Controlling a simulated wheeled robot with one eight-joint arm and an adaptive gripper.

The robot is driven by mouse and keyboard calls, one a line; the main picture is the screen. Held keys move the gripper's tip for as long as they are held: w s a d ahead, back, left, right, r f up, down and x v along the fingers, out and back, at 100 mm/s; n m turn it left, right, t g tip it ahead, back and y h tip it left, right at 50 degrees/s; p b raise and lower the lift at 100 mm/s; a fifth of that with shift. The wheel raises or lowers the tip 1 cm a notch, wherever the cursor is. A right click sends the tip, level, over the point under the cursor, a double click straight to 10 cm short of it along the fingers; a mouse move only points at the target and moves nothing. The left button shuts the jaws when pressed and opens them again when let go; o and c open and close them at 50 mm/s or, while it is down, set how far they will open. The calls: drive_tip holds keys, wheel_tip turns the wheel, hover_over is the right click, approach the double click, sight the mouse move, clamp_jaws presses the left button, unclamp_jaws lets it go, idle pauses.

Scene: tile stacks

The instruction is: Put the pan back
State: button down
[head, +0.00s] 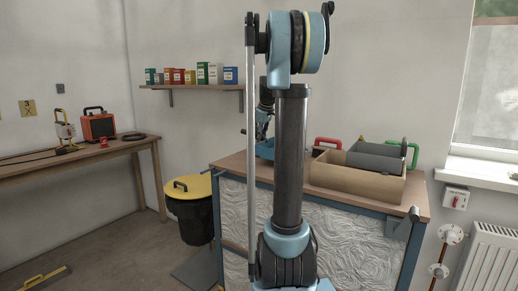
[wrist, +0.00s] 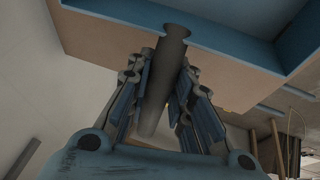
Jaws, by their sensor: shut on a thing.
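My gripper (wrist: 160,85) is shut on a dark grey tapered handle (wrist: 153,98) in the wrist view. The handle lies between both fingers, and its flared end overlaps a blue-and-wood edge in the picture; I cannot tell whether they touch. In the head view, my gripper (head: 262,130) is partly hidden behind my own arm, above the left part of the workbench (head: 228,163). A blue object (head: 265,149) shows just below it. The pan's body cannot be made out, and I cannot tell whether the handle belongs to it.
A wooden box (head: 350,182) with a dark grey roll (head: 375,161) stands on the workbench, with red (head: 328,142) and green (head: 413,155) handles behind. A black bin with a yellow lid (head: 187,188) stands left of the bench. A shelf (head: 195,87) holds several boxes.

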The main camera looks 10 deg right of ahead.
sight(264, 141)
drive_tip(key=shift+f, duration=2.1)
drive_tip(key=c, duration=1.4)
unclamp_jaws()
drive_tip(key=shift+s+r, duration=0.1)
drive_tip(key=v, duration=1.1)
drive_tip(key=shift+s+r, duration=0.25)
drive_tip(key=shift+r, duration=0.1)
drive_tip(key=s+a+f+m, duration=0.1)
drive_tip(key=s+a+f, duration=0.1)
drive_tip(key=s+f, duration=0.35)
drive_tip(key=s+a+f+m+g, duration=0.1)
drive_tip(key=s+a+f+m, duration=0.1)
drive_tip(key=s, duration=0.6)
drive_tip(key=s+a+f+m, duration=0.1)
drive_tip(key=s+a+f, duration=0.1)
drive_tip(key=s+f, duration=0.35)
drive_tip(key=s+f+m, duration=0.1)
drive_tip(key=s+f, duration=0.4)
drive_tip(key=s, duration=0.1)
drive_tip(key=s+a+f+m+h, duration=0.1)
drive_tip(key=s+f+m, duration=0.1)
drive_tip(key=s+f, duration=0.4)
drive_tip(key=s+a+f+m+g, duration=0.1)
drive_tip(key=s+f+m, duration=0.1)
drive_tip(key=s+f, duration=0.3)
drive_tip(key=shift+s+f, duration=0.2)
drive_tip(key=shift+s, duration=1.3)
